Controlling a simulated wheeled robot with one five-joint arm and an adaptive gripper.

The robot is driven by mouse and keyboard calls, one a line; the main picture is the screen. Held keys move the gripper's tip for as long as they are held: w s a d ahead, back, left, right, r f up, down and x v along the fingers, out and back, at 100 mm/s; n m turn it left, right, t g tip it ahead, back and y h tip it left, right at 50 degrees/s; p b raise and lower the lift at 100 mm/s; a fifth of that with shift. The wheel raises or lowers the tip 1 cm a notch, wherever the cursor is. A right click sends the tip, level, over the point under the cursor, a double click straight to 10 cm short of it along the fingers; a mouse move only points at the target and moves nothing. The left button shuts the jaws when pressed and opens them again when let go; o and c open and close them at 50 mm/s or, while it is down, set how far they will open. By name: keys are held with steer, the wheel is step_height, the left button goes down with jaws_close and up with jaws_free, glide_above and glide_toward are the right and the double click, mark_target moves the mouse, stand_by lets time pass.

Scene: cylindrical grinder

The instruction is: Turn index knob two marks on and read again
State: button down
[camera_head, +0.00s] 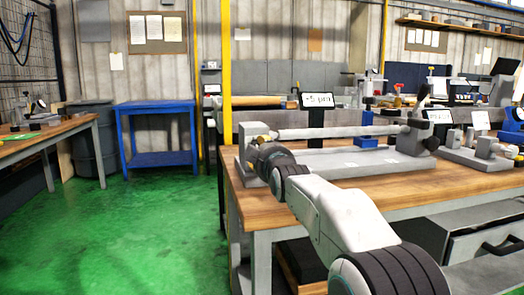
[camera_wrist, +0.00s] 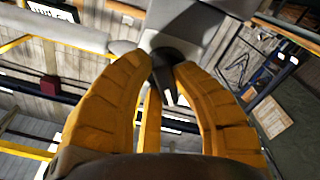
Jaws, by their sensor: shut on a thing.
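The grey bench fixture (camera_head: 355,163) stands on the wooden workbench, with a long pale cylindrical bar (camera_head: 335,132) held between its two end blocks. My arm reaches in from the lower right to the left end block. My gripper (camera_head: 260,140) is at that block; its yellow fingertips show only slightly there. In the wrist view, my yellow fingers (camera_wrist: 163,66) are shut on a dark index knob (camera_wrist: 167,78) with a pale stripe on it. A small display (camera_head: 318,100) behind the bar seems to read "-5 µm". Its edge shows in the wrist view (camera_wrist: 52,9), cut off.
A second, smaller fixture (camera_head: 480,146) and another display (camera_head: 438,116) are at the right of the bench. A blue table (camera_head: 155,106) stands at the back left. The green floor (camera_head: 130,225) on the left is clear. Drawers (camera_head: 480,245) sit under the bench.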

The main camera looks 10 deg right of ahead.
steer(key=shift+f+m, duration=0.1)
steer(key=shift+m, duration=0.3)
steer(key=c, duration=1)
jaws_free()
steer(key=shift+s+a, duration=0.1)
steer(key=shift+s, duration=5.9)
